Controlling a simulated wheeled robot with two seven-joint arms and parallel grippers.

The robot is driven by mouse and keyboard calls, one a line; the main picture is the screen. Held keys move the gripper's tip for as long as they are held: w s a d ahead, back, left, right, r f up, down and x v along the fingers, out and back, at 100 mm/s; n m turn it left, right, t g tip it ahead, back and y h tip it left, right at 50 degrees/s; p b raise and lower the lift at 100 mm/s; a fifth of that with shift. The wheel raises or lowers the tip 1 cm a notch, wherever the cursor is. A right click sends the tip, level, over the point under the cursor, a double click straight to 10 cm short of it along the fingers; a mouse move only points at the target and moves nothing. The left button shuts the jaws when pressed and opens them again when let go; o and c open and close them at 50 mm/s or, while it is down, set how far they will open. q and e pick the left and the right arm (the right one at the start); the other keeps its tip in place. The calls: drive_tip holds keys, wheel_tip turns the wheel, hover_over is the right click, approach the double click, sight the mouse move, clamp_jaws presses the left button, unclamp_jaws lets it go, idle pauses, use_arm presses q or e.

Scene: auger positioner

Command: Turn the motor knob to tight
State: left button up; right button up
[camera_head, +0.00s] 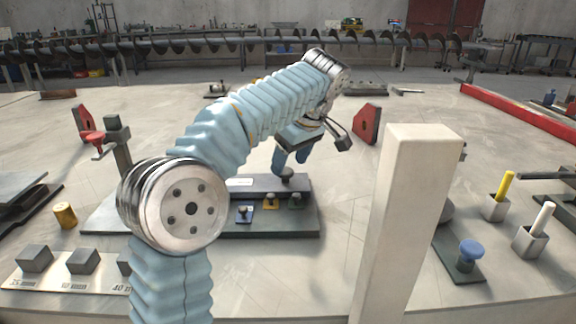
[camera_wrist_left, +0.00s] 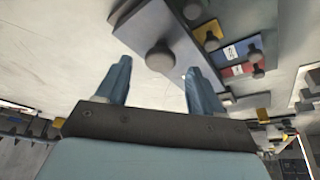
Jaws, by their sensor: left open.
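A dark round knob (camera_head: 287,174) stands on a raised grey block at the right end of the control panel (camera_head: 275,222). I take it to be the motor knob, but cannot read a label. In the left wrist view the knob (camera_wrist_left: 160,57) lies between the two fingertips in the picture, with the block (camera_wrist_left: 150,22) behind it. My left gripper (camera_head: 291,157) is open, just above the knob; its fingers (camera_wrist_left: 160,80) are apart and I see no contact. My right gripper is not in view.
A red clamp plate (camera_head: 366,124) stands behind and right of the panel. A blue-capped knob (camera_head: 471,252) on a dark plate and holders with a yellow handle (camera_head: 505,186) and a white handle (camera_head: 543,217) stand at right. Grey blocks (camera_head: 82,261) lie front left.

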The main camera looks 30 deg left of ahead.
use_arm(q)
drive_tip(key=shift+x, duration=1.2)
drive_tip(key=c, duration=1.1)
drive_tip(key=shift+o, duration=0.2)
